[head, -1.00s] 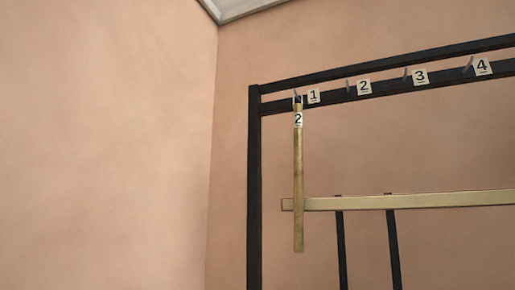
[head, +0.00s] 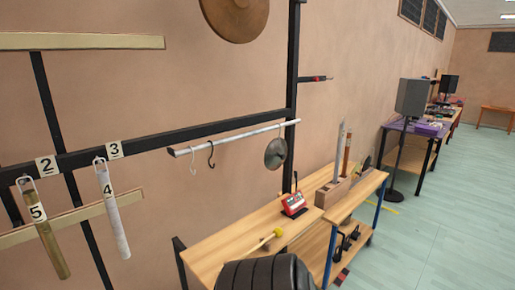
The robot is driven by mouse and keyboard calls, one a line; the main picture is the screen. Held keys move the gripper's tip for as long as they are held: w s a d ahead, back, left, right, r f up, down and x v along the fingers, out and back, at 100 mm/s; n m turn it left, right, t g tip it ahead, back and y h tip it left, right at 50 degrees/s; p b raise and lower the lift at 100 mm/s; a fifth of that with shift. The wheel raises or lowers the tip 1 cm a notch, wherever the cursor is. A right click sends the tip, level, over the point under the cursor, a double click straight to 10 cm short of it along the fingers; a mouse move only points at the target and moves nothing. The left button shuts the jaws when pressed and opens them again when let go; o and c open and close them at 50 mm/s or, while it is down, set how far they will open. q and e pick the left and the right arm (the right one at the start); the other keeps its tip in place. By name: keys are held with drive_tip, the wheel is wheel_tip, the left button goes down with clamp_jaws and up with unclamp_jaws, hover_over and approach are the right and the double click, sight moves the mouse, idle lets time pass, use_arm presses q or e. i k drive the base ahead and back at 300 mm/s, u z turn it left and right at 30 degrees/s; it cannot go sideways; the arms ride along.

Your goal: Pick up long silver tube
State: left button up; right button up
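A silver-grey tube (head: 340,152) stands nearly upright in a wooden block (head: 330,194) on the wooden bench (head: 240,241) in the head view. A copper-brown tube (head: 347,156) stands close beside it in the same block. Another silver tube (head: 115,222), labelled 4, hangs at the left from the hook by the label 3. A brass tube (head: 48,243), labelled 5, hangs by the label 2. I cannot tell from this view which silver tube is longer. Neither of my grippers is in view.
A silver horizontal bar (head: 235,136) with hooks juts from the black frame (head: 292,75). A small round disc (head: 275,153) hangs from it. A speaker (head: 411,97) stands beyond. Floor at right is clear.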

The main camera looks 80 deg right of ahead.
sight(339, 153)
drive_tip(key=z, duration=3.35)
